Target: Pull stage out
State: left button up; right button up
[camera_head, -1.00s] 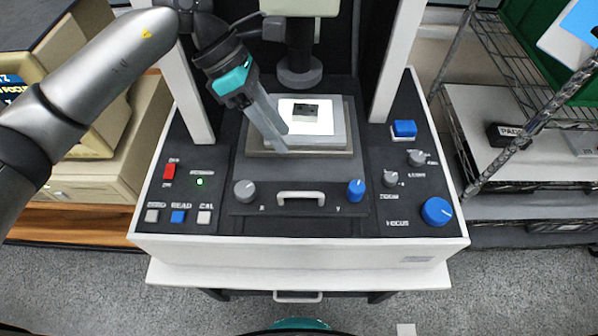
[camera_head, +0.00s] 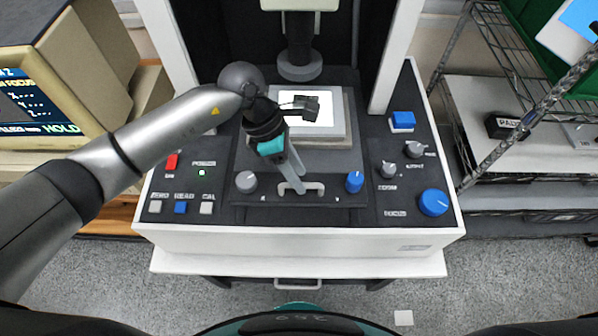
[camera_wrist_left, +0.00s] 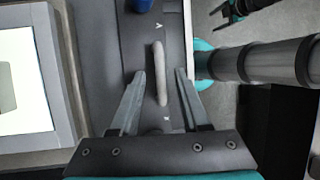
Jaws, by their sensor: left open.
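The stage (camera_head: 342,120) is a grey platform with a lit white plate, in the middle of the machine's dark deck. In the left wrist view its white plate (camera_wrist_left: 22,50) is at the left edge, with part of a dark workpiece (camera_wrist_left: 7,92) on it. A pale bar handle (camera_head: 319,189) is on the panel in front of the stage. My left gripper (camera_head: 296,189) is open at this handle. In the left wrist view the handle (camera_wrist_left: 158,60) lies between its two fingertips (camera_wrist_left: 159,75), apart from both.
A grey knob (camera_head: 246,181) and a blue knob (camera_head: 354,181) flank the handle. Buttons and more knobs, including a big blue one (camera_head: 433,202), sit on both sides. The microscope column (camera_head: 300,60) stands above the stage. A wire shelf (camera_head: 500,160) is at right.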

pick_arm(q)
jog(key=shift+s+d+f, duration=0.1)
jog(key=shift+d+f, duration=0.1)
jog(key=shift+f, duration=0.3)
grip_shut()
dwell(1.2)
